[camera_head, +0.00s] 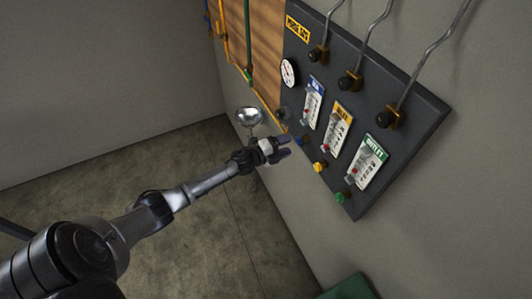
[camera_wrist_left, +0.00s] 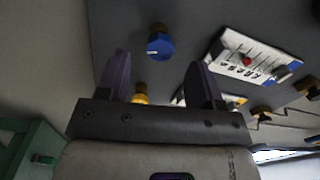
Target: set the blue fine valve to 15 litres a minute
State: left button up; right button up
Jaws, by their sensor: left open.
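The blue valve knob (camera_head: 301,140) sits low on the dark panel, below the blue-labelled flow meter (camera_head: 312,103). In the left wrist view the blue knob (camera_wrist_left: 160,43) has a white mark and stands beyond my fingertips, roughly between their lines. The flow meter beside it (camera_wrist_left: 258,60) shows a red float; its scale is too small to read. My left gripper (camera_head: 284,147) is open and empty, close to the knob, its fingers pointing at the panel. It also shows in the left wrist view (camera_wrist_left: 161,82). I see no contact with the knob. My right gripper is not in view.
The yellow knob (camera_head: 320,166) and green knob (camera_head: 340,197) sit nearby on the panel (camera_head: 425,112), below their own meters. A round gauge (camera_head: 289,72) is at the upper left. A shiny bowl (camera_head: 248,117) is on the wall behind my wrist. A green object (camera_head: 347,287) stands below.

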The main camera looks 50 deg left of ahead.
pick_arm(q)
jog(key=b+v, duration=0.1)
jog(key=v, duration=0.8)
dwell(0.5)
